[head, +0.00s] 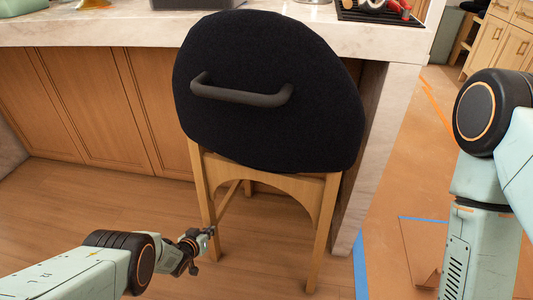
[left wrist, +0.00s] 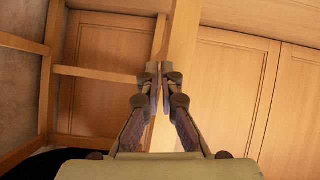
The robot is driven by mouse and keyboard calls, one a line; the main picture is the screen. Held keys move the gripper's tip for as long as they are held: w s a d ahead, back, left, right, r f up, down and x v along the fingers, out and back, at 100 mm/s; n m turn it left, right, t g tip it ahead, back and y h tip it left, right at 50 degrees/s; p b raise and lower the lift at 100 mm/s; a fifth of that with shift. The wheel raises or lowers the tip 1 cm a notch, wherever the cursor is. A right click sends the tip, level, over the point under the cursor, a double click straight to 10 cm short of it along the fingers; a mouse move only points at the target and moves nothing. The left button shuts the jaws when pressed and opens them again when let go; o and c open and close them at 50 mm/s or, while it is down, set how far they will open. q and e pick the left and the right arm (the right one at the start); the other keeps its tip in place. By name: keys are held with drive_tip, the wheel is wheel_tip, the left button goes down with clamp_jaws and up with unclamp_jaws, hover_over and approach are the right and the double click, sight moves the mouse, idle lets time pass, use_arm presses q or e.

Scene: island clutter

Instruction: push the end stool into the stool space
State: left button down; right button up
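The end stool (head: 268,90) has a black rounded backrest with a dark bar handle (head: 240,95) and light wooden legs. It stands upright at the island, its back toward me, in front of the right end of the panelled side. My left gripper (head: 208,232) is low beside the stool's left leg. In the left wrist view, the fingertips of my left gripper (left wrist: 161,72) are together in front of a wooden leg (left wrist: 182,40), with nothing seen held between them. Whether they touch the leg is unclear. My right arm shows at the right, but its gripper is out of view.
The island's pale countertop (head: 110,28) overhangs wooden panels (head: 85,105). A pale end slab (head: 375,165) stands close to the stool's right side. Blue tape (head: 360,265) and a brown sheet (head: 424,250) lie on the floor at right. Floor left of the stool is clear.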

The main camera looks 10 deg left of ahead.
use_arm(q)
drive_tip(key=shift+s+a+p, duration=0.1)
drive_tip(key=shift+s+p, duration=1.45)
drive_tip(key=shift+s, duration=0.85)
drive_tip(key=shift+s+r, duration=0.1)
drive_tip(key=s+d+r+g+y+p, duration=0.1)
drive_tip(key=s+r+g+p, duration=0.4)
drive_tip(key=s+r, duration=1)
drive_tip(key=s+d+r+g+y+p, duration=0.1)
drive_tip(key=s+r+g+p, duration=0.4)
drive_tip(key=s+r, duration=1)
drive_tip(key=s+d+g, duration=0.1)
drive_tip(key=s, duration=0.5)
drive_tip(key=shift+s, duration=0.3)
drive_tip(key=shift+d, duration=0.1)
